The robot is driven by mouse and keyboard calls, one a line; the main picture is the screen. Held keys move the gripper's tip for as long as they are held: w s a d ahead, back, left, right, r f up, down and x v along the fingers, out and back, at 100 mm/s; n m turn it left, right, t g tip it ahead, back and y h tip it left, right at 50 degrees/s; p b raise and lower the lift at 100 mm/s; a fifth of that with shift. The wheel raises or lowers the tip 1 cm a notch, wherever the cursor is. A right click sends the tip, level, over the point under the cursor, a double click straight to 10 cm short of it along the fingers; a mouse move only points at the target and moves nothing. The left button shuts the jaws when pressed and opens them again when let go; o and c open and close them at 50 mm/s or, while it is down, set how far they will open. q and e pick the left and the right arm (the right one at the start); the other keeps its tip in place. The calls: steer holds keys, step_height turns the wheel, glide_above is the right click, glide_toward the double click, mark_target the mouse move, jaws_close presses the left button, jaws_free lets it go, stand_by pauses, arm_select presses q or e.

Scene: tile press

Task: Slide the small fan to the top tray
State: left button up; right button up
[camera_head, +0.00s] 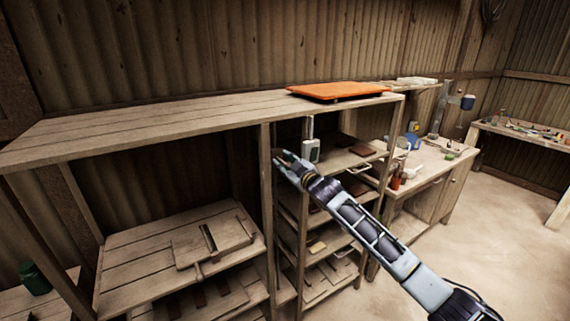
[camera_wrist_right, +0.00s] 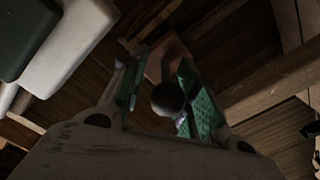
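No thing is clearly recognisable as the small fan. A small white upright device with a dark panel (camera_head: 311,150) stands at the rack's upper tray level, just right of my right gripper (camera_head: 281,159). A white and dark block, seemingly this device, fills the upper left of the right wrist view (camera_wrist_right: 68,45). My right gripper (camera_wrist_right: 157,88) has its green-padded fingers apart. A dark round thing (camera_wrist_right: 168,98) shows between them, nearer the right finger; I cannot tell whether it is touched. An orange flat tray (camera_head: 340,90) lies on the top board. My left gripper is out of view.
The long wooden top board (camera_head: 170,117) is bare left of the orange tray. Rack posts (camera_head: 267,190) stand close to my right gripper. Lower shelves hold flat boards (camera_head: 215,243). A cluttered workbench (camera_head: 430,160) stands to the right, with open floor before it.

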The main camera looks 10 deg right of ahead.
steer(key=shift+f, duration=0.1)
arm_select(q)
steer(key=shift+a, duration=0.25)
arm_select(e)
steer(key=shift+s+f, duration=0.1)
steer(key=shift+v, duration=1.2)
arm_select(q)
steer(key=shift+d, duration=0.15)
arm_select(e)
steer(key=v, duration=0.9)
steer(key=shift+s, duration=0.25)
steer(key=shift+r, duration=0.25)
